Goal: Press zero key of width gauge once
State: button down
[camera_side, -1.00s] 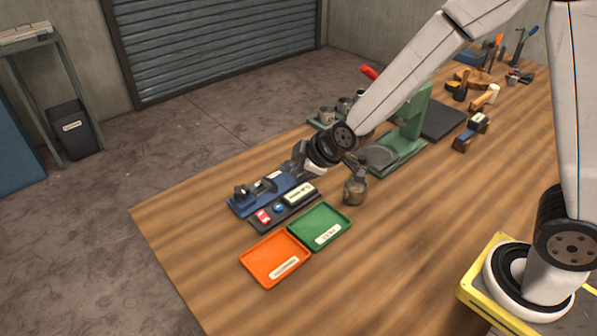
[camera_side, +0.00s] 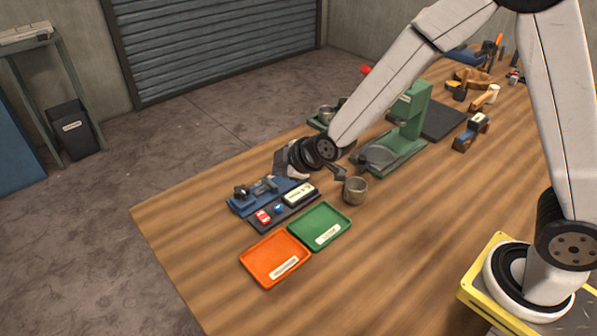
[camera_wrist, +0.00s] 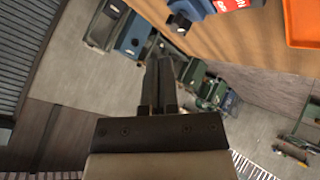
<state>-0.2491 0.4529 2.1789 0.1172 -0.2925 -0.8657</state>
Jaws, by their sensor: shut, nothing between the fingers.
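The width gauge is a blue fixture (camera_side: 243,206) with grey jaws, next to a dark panel (camera_side: 290,212). The panel carries a pale display (camera_side: 299,194), a blue key (camera_side: 279,208) and a red key (camera_side: 263,217); their lettering is too small to read in the side view. Part of the gauge shows at the top of the wrist view, with a red patch (camera_wrist: 232,4) bearing white letters. My gripper (camera_wrist: 160,64) is shut and empty. In the side view it is just above and behind the gauge's right end, its fingertips hard to make out; I see no contact with a key.
A green tray (camera_side: 340,220) and an orange tray (camera_side: 255,275) lie in front of the gauge. A cup (camera_side: 356,191) stands to its right. A green stand (camera_side: 411,115) with a round plate is farther right.

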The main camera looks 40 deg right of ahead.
aim_at(282, 207)
jog(key=shift+f, duration=4.1)
jog(key=shift+f, duration=0.1)
jog(key=shift+f, duration=0.3)
jog(key=shift+f, duration=0.45)
jog(key=shift+r, duration=0.85)
dwell(0.4)
jog(key=shift+r, duration=2.55)
